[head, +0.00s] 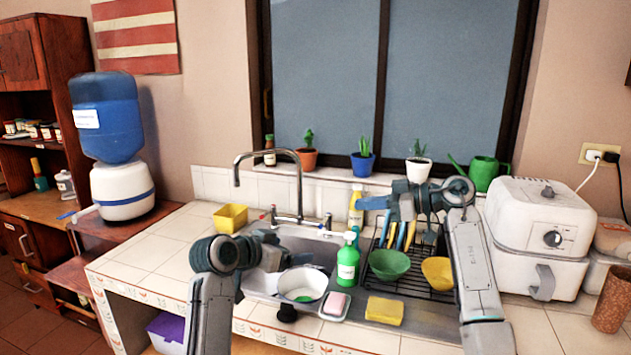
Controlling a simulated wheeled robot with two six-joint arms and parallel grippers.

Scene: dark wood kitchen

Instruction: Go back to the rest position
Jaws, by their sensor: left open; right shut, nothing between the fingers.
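My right gripper (374,203) points left above the dish rack, in front of the window sill. It is shut and empty. Both arms are raised over the counter from the front, bent inward at the wrists.
The dish rack (425,285) holds green and yellow bowls. A white air fryer (540,235) stands right. The left counter is mostly clear.

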